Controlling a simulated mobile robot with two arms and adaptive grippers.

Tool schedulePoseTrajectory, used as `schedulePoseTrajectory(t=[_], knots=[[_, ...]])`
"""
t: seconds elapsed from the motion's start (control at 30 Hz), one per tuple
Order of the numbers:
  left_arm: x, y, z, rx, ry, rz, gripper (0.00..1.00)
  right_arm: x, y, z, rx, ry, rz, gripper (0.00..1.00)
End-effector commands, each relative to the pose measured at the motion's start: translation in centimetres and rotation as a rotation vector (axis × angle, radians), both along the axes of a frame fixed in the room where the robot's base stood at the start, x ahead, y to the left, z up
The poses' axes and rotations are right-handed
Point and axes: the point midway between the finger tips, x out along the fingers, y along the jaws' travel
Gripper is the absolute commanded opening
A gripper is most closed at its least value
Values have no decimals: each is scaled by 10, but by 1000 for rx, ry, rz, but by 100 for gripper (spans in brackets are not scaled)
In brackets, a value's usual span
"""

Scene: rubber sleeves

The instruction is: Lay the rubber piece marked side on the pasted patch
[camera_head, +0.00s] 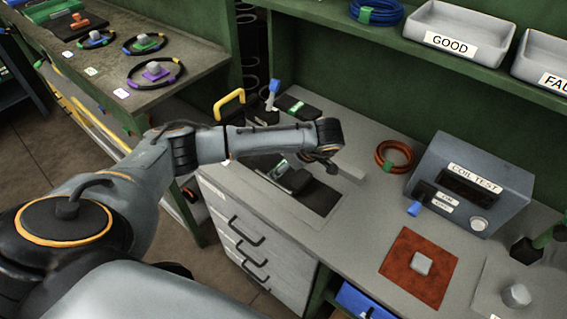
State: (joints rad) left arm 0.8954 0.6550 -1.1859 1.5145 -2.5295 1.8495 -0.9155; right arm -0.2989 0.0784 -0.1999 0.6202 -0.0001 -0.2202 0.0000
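My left arm reaches in from the left over the bench, its wrist at the middle of the view. My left gripper (318,158) is partly hidden below the wrist, and I cannot tell whether its fingers are open or shut. A flat dark patch (316,198) lies on the bench beneath. Another black piece with a green and white label (296,107) lies farther back. I cannot tell which is the rubber piece. My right gripper is not in view.
A red-brown square mat (410,283) bears a pale block. A coil test box (478,178) and an orange ring (381,154) stand at the right. A yellow handle (230,101) and blue-topped tool (273,87) are behind my forearm. A shelf with trays (455,55) runs above.

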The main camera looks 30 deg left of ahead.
Motion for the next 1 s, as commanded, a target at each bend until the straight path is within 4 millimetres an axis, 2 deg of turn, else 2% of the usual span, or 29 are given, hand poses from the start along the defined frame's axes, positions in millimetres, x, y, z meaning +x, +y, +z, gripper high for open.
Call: schedulePoseTrajectory(t=[0.4,0.43,0.53,1.0], knots=[[1,0,-8,1,-4,0,28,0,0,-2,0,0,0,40],[1,0,-8,0,-3,1,72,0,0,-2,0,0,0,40],[0,0,-7,0,-3,1,93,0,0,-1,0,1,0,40],[1,-3,-1,-1,-4,0,93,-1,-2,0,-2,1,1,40]])
